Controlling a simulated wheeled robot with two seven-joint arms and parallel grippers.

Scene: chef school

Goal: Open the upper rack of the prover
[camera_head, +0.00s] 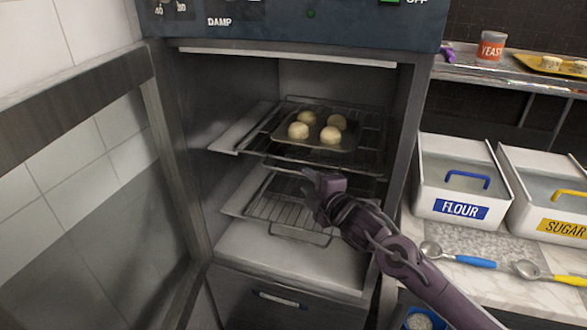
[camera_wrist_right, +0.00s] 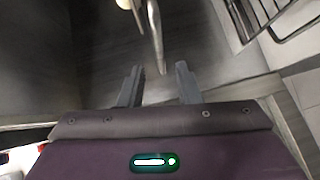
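The prover (camera_head: 190,150) stands open in the head view. Its upper rack (camera_head: 365,160) is a wire shelf that carries a dark tray (camera_head: 345,142) with several dough balls (camera_head: 299,130). My right gripper (camera_head: 308,178) is in front of and just below the front edge of the upper rack. In the right wrist view my right gripper (camera_wrist_right: 157,76) has its two fingers apart with nothing between them. A pale metal bar (camera_wrist_right: 155,30), probably part of the rack, lies just beyond the fingertips. Contact cannot be made out. My left gripper is out of view.
A lower wire rack (camera_head: 275,205) sits beneath the upper one. The prover's glass door (camera_head: 95,190) stands open at the left. At the right are a flour bin (camera_head: 455,175), a sugar bin (camera_head: 540,190), and blue (camera_head: 460,258) and yellow (camera_head: 550,275) scoops on the counter.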

